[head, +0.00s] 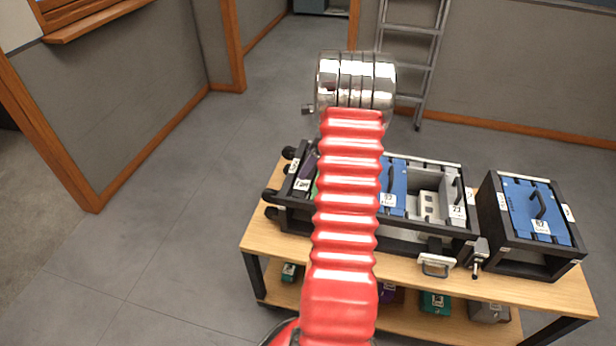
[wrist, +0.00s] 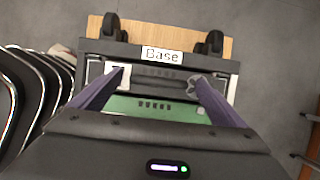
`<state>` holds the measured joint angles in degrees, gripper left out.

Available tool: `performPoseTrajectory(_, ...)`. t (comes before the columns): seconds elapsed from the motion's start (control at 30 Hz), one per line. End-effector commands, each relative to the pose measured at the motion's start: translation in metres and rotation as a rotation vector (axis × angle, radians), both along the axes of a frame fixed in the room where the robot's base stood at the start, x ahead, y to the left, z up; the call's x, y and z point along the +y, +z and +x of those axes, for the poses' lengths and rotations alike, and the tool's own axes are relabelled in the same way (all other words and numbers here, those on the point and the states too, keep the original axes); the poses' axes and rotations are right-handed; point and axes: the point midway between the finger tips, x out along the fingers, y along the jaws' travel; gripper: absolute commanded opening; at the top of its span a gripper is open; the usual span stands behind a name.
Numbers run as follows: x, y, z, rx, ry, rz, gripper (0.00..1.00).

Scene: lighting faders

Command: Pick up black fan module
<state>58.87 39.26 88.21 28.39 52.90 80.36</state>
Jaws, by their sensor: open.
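In the wrist view my gripper (wrist: 160,80) is open, with its two purple fingers spread over one end of a dark case (wrist: 226,68). Between the fingertips lies a dark grey slotted strip (wrist: 158,84), possibly the black fan module; I cannot tell for sure. Nothing is seen held, and I cannot tell if the fingers touch anything. A green module (wrist: 150,105) lies beside the strip, nearer my gripper body. In the head view my red arm hides the middle of the black case (head: 400,232), and no clear black fan module shows.
The case stands on a wooden bench (head: 256,238), with blue modules (head: 393,180) and a grey module (head: 430,204) in it. A second black case (head: 500,255) with a blue module stands at right. A lower shelf holds several modules. A ladder (head: 408,45) leans behind; floor at left is clear.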

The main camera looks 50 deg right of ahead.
Motion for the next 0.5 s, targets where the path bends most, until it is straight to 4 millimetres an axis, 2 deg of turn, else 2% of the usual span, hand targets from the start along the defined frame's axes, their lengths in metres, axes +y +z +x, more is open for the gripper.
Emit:
performPoseTrajectory(0.33, -0.0003, 0.0003, -0.0004, 0.000, -0.001, 0.000, 0.94)
performPoseTrajectory(0.5, -0.0004, 0.0004, -0.0005, 0.000, -0.001, 0.000, 0.82)
